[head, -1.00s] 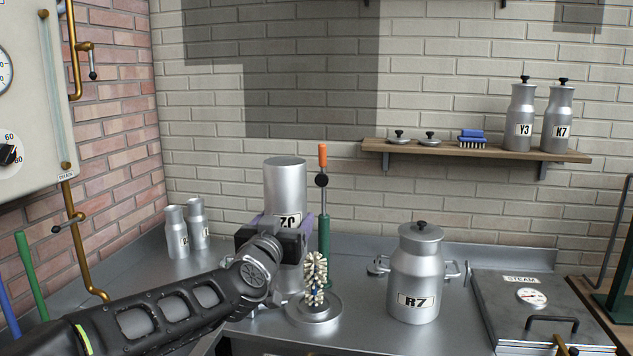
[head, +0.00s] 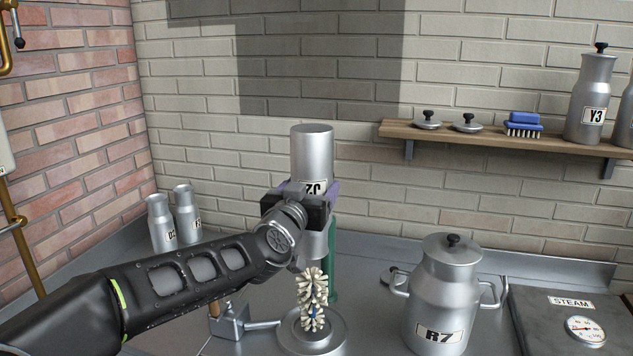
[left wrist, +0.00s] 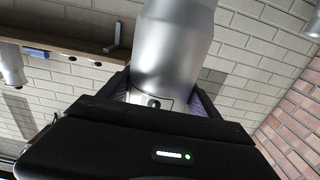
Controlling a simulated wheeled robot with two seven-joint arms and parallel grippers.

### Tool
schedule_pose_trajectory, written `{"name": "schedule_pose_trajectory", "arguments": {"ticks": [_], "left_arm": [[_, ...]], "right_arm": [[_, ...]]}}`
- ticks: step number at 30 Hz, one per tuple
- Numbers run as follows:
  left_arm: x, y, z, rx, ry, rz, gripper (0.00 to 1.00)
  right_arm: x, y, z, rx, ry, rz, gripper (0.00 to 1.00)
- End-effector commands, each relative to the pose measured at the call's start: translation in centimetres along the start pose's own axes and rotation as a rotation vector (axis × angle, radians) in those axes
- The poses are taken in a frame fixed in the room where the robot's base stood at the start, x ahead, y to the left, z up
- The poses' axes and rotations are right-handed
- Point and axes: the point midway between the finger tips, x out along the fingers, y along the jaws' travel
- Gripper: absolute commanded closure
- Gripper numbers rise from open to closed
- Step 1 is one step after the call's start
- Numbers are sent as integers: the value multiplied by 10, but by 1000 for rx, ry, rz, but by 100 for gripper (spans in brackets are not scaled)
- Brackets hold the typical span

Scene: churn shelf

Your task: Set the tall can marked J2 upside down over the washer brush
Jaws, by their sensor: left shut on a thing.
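The tall can marked J2 (head: 312,155) is upside down, its label inverted and its base up. My left gripper (head: 312,205) is shut on it around the label; the can also shows between the jaws in the left wrist view (left wrist: 172,55). The washer brush (head: 312,290), with pale bristles, stands upright on a round metal base (head: 335,338). In the head view the can's narrower lower end is in line with the brush and just above its top bristles. The can's mouth is not clearly seen, and I cannot tell their exact depth. My right gripper is not in view.
The can marked R7 (head: 440,300) stands right of the brush. A green post (head: 333,265) is partly hidden behind the held can. Two small cans (head: 160,225) stand at the back left. The wall shelf (head: 480,139) holds lids, a blue brush (head: 523,123) and cans.

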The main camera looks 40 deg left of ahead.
Motion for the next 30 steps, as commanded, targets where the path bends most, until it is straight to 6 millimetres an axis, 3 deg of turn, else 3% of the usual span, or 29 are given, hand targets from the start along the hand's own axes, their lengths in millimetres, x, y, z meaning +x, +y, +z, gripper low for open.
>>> {"name": "schedule_pose_trajectory", "arguments": {"ticks": [14,30], "left_arm": [[0,0,7,0,3,0,76],[0,0,60,1,2,-1,76]], "right_arm": [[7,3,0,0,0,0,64],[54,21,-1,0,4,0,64]]}}
